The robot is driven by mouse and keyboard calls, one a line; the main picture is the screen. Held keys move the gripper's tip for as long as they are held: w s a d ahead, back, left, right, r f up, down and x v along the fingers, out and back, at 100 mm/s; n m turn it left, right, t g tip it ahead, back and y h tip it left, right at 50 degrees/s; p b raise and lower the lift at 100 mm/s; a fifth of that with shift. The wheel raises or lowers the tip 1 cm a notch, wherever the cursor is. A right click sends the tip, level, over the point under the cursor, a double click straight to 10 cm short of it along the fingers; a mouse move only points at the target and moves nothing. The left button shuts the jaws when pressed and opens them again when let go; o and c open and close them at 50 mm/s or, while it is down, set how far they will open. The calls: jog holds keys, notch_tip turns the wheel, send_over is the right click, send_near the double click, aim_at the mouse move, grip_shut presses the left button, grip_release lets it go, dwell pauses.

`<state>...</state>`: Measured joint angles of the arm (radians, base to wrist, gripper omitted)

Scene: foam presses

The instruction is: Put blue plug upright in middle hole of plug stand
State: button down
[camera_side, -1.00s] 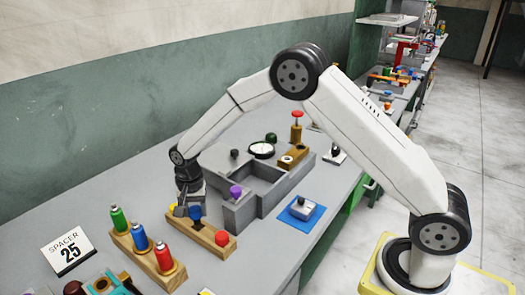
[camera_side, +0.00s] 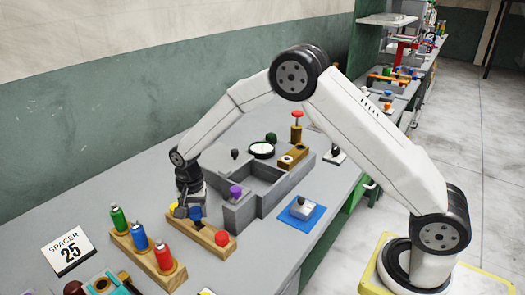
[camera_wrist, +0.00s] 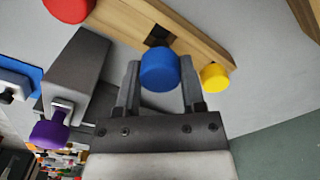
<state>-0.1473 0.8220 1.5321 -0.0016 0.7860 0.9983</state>
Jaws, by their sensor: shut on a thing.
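The blue plug (camera_wrist: 160,71) is between the two fingers of my gripper (camera_wrist: 161,88), which is shut on it. The plug stand (camera_wrist: 195,38) is a wooden bar. Its dark square middle hole (camera_wrist: 158,37) shows partly just past the blue cap in the wrist view. The plug's lower end is hidden, so I cannot tell whether it is in the hole. A red plug (camera_wrist: 70,8) and a yellow plug (camera_wrist: 215,77) sit at the stand's two ends. In the side view the blue plug (camera_side: 195,212) is over the middle of the stand (camera_side: 204,235).
A wooden rack (camera_side: 148,254) with green, blue and red bottles is at the front left. A blue mat (camera_side: 302,218) with a small block lies to the right.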

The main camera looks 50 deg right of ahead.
aim_at(197, 219)
jog(key=shift+f, duration=1.8)
jog(key=shift+c, duration=0.5)
grip_release()
jog(key=shift+r, duration=0.1)
jog(key=shift+r, duration=3.85)
